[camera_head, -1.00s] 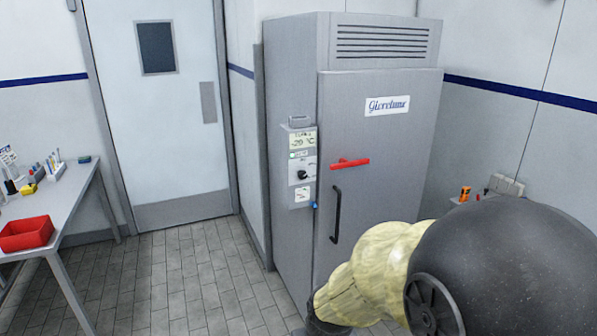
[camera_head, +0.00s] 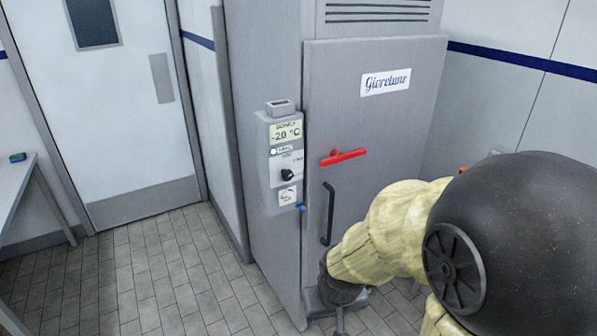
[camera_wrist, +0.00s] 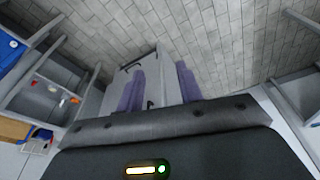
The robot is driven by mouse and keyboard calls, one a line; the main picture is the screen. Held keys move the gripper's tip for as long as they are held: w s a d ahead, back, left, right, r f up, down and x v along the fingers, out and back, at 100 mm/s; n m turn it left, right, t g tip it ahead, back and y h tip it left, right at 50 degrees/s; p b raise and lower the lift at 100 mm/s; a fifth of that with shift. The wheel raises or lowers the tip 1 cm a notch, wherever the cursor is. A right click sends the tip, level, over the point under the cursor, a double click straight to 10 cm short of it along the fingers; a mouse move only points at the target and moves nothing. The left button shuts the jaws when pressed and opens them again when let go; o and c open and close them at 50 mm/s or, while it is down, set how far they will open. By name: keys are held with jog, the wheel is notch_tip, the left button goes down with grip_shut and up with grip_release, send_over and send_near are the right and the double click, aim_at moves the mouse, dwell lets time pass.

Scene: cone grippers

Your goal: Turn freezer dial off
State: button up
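The freezer dial (camera_head: 287,175) is a small black knob on a white plate. It sits on the control panel (camera_head: 268,190) on the left side of the grey freezer (camera_head: 372,125), below a display reading -20 °C. The knob's exact setting is too small to read. In the head view my gripper is low in front of the freezer, at the bottom edge and mostly cut off, below the dial and to its right. In the wrist view the two purple fingers of my gripper (camera_wrist: 161,88) are apart with nothing between them. The dial is not identifiable there.
A red latch (camera_head: 343,157) and a black door handle (camera_head: 328,213) stick out from the freezer door. A blue knob (camera_head: 301,207) is beside the panel's lower edge. A table (camera_head: 18,190) stands at far left. The tiled floor (camera_head: 150,270) left of the freezer is clear.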

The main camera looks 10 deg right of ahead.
jog(key=shift+w, duration=0.3)
jog(key=shift+o, duration=0.2)
jog(key=o, duration=0.4)
jog(key=shift+d, duration=0.1)
jog(key=w+d+r+n+t+y, duration=0.1)
jog(key=w+d+r+t+y, duration=0.1)
jog(key=w+t, duration=0.5)
jog(key=w+d+r+n+t+y+p, duration=0.1)
jog(key=w+t, duration=0.6)
jog(key=w, duration=0.9)
notch_tip(320, 180, up, 3)
jog(key=d+n+y, duration=0.1)
jog(key=d+y, duration=0.1)
jog(key=shift+d+r+n+t+y+p, duration=0.15)
jog(key=shift+d+n+t+y+p, duration=0.15)
jog(key=shift+d, duration=0.1)
